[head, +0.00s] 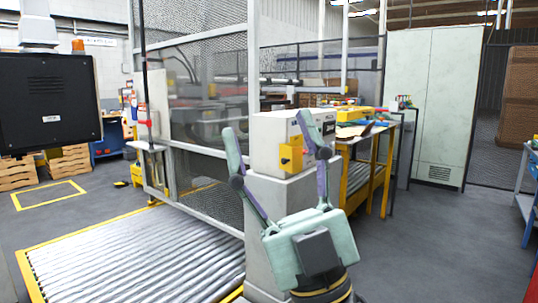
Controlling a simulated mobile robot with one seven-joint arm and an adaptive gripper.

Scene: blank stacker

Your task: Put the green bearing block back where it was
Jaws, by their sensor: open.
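My gripper (272,142) is in the lower middle of the head view, pointing up. Its two pale green fingers are spread wide apart, and nothing shows between them except the scene behind. I cannot make out a green bearing block anywhere in this view. A workbench (360,168) with yellow legs stands behind and to the right of my gripper. Several small coloured things lie on its top, too small to tell apart. The gripper hides part of the grey pedestal and white box behind it.
A white box (270,128) with a yellow part sits on a grey pedestal (262,210). A yellow-edged roller conveyor (130,262) runs at lower left beside a mesh fence (208,90). A tall cabinet (433,100) stands at back right. The grey floor (440,240) at right is clear.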

